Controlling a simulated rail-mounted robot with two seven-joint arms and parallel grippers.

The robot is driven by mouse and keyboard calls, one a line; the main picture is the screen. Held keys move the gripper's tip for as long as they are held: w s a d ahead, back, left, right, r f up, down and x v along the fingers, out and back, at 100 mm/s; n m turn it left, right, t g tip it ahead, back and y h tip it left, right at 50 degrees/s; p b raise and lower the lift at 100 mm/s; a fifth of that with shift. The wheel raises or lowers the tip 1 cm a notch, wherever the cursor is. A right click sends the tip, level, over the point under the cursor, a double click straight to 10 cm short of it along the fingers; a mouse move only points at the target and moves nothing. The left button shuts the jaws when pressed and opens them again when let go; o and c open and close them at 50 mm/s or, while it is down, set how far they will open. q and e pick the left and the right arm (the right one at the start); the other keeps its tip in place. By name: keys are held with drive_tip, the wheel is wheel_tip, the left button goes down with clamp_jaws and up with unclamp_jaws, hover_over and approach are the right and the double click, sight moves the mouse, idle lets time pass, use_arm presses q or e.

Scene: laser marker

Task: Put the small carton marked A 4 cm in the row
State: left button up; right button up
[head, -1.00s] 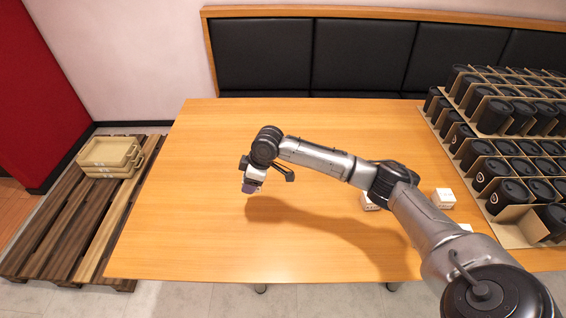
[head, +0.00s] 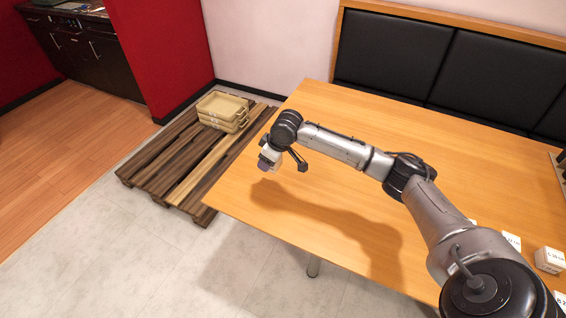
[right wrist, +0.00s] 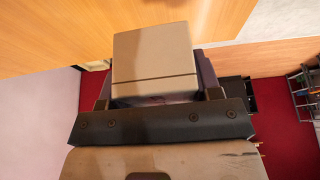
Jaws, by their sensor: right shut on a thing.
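My right gripper (head: 264,165) hangs at the left edge of the table in the head view. In the right wrist view the right gripper (right wrist: 155,98) is shut on a small plain carton (right wrist: 153,55), which sits between its two fingers. No lettering shows on the faces of this carton that I see, so its mark cannot be told. Other small white cartons stand on the table at the lower right of the head view: one carton with print (head: 549,260), and another (head: 511,241) partly behind my arm. My left gripper is not in view.
The wooden table (head: 400,125) is bare in its left and middle parts. A wooden pallet (head: 165,180) with stacked tan trays (head: 222,108) lies on the floor to its left. A black padded bench (head: 390,55) runs behind the table.

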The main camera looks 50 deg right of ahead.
drive_tip(key=b, duration=0.4)
approach(236, 180)
drive_tip(key=shift+w+f, duration=0.65)
drive_tip(key=shift+w, duration=0.1)
drive_tip(key=shift+w+a+f+b, duration=0.3)
drive_tip(key=shift+w+a, duration=0.05)
drive_tip(key=shift+w, duration=0.15)
wheel_tip(236, 180, down, 4)
drive_tip(key=shift+f+b, duration=0.1)
drive_tip(key=shift+b, duration=0.85)
drive_tip(key=o, duration=1)
drive_tip(key=shift+c, duration=0.2)
